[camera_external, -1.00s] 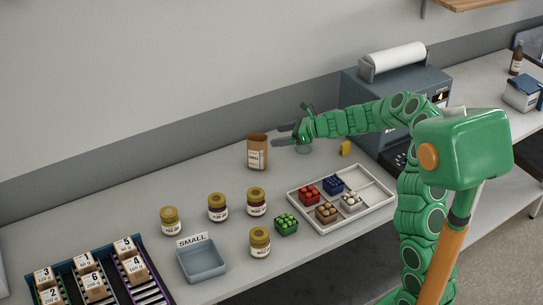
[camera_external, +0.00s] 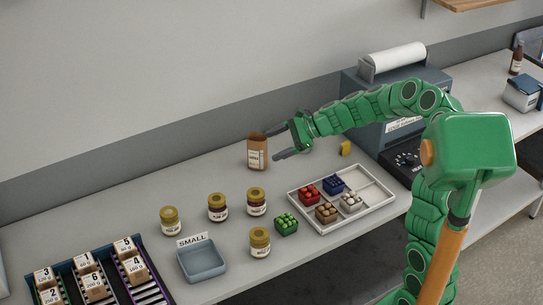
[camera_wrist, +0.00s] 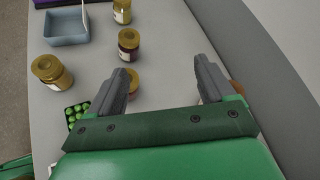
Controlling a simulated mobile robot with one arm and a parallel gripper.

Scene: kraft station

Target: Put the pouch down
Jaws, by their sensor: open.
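The brown kraft pouch (camera_external: 257,153) with a pale label stands upright on the grey counter near the wall, its top open. My gripper (camera_external: 275,147) is open and empty just right of the pouch. Its fingertips are close to the pouch's right side; whether one touches it I cannot tell. In the wrist view both fingers of my gripper (camera_wrist: 166,70) are spread with nothing held between them. A brown patch shows beside the right finger there; I cannot tell if it is the pouch.
Several gold-lidded jars (camera_external: 217,207) stand in front. A blue bin (camera_external: 202,262) marked SMALL, a green berry punnet (camera_external: 286,224) and a white tray (camera_external: 377,205) of punnets lie nearer the front edge. A yellow object (camera_external: 345,148) is to the right. Counter left of the pouch is clear.

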